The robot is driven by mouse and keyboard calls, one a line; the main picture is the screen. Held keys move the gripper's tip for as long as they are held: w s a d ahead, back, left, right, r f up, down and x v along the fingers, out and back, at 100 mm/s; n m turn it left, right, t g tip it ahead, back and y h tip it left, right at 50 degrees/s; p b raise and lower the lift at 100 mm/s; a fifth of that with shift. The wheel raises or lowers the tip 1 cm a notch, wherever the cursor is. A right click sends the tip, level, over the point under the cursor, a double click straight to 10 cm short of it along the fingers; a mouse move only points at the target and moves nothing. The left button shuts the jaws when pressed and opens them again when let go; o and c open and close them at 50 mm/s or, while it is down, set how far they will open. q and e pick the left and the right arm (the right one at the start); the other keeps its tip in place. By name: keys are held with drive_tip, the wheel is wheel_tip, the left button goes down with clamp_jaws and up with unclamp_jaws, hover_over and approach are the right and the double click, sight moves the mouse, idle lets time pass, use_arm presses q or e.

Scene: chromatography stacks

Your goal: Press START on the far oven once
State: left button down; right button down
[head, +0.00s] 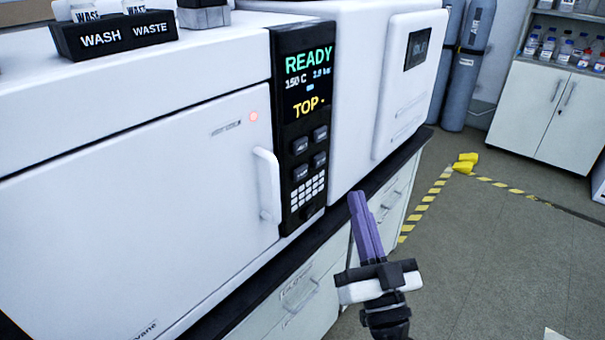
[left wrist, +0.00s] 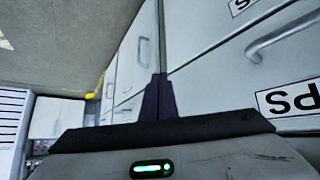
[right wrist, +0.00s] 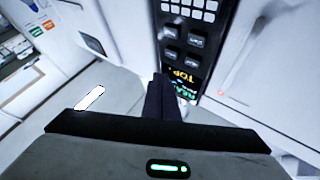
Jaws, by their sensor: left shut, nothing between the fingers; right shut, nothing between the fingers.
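A white oven (head: 130,190) with a door handle and a small red light fills the left of the head view. Its black control panel (head: 290,235) shows READY, 150 C and TOP. Several dark buttons (head: 300,146) sit below the screen, above a white keypad (head: 308,190); their labels are too small to read. My right gripper (head: 357,198) is shut and empty, to the right of the panel. In the right wrist view the buttons (right wrist: 172,52) lie just beyond its fingertips (right wrist: 158,80). My left gripper (left wrist: 158,80) is shut and empty before pale cabinet fronts.
A black WASH and WASTE tray (head: 115,37) stands on the oven top. Another white unit (head: 360,100) adjoins the panel on the right. Drawers (head: 300,290) lie below the dark bench edge. Gas cylinders (head: 467,70) and a white cabinet (head: 548,110) stand behind open floor.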

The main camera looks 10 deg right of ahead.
sight(301, 173)
use_arm(q)
drive_tip(key=shift+w+d+f+b, duration=0.2)
drive_tip(key=shift+f+b, duration=0.3)
drive_tip(key=shift+b, duration=0.45)
use_arm(e)
drive_tip(key=w+a, duration=0.5)
drive_tip(key=w, duration=0.2)
drive_tip(key=shift+a, duration=0.25)
use_arm(q)
drive_tip(key=shift+s, duration=0.1)
idle(0.6)
idle(0.4)
use_arm(e)
drive_tip(key=shift+w+a, duration=0.25)
drive_tip(key=shift+w, duration=0.05)
